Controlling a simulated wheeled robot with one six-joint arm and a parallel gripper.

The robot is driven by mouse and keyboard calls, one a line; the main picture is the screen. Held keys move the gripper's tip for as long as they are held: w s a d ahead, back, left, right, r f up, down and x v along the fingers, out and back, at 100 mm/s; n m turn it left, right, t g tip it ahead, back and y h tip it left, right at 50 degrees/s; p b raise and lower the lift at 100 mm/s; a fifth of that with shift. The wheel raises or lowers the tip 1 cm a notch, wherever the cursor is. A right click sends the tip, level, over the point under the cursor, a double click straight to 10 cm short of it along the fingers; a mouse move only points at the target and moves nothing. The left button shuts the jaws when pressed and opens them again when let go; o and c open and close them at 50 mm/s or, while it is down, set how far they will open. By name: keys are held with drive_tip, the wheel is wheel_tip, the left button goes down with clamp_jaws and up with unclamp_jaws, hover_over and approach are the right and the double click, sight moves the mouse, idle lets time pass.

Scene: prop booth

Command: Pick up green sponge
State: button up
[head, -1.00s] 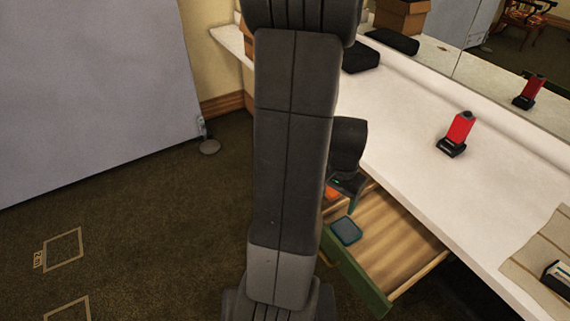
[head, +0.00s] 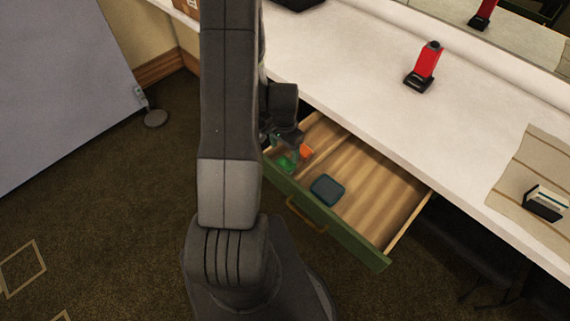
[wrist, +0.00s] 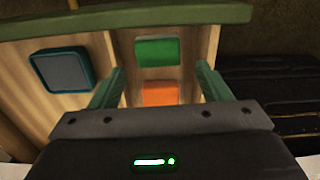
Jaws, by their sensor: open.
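The green sponge (wrist: 158,51) lies flat in the open drawer, close to its front panel. It also shows in the head view (head: 287,164), partly hidden by my gripper. My gripper (wrist: 162,86) is open and empty above the drawer. In the wrist view its two green fingers stand left and right of an orange block (wrist: 160,93), with the green sponge just beyond the fingertips. In the head view my gripper (head: 284,140) hangs over the drawer's left end.
A teal-edged grey block (head: 328,190) lies in the drawer (head: 375,185). The drawer's green front (head: 335,228) forms a raised edge. A red device (head: 427,62) and a striped mat (head: 519,170) are on the white counter (head: 350,60). The drawer's right part is bare.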

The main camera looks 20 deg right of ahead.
sight(286, 162)
drive_tip(key=shift+s+d+f+p, duration=0.1)
drive_tip(key=shift+f+p, duration=0.2)
drive_tip(key=shift+f, duration=1.6)
drive_tip(key=shift+d+f+p, duration=0.1)
drive_tip(key=shift+f+p, duration=0.2)
drive_tip(key=shift+f, duration=1.55)
drive_tip(key=c, duration=0.7)
drive_tip(key=shift+r, duration=0.15)
drive_tip(key=shift+r+b, duration=0.5)
drive_tip(key=shift+r, duration=4.35)
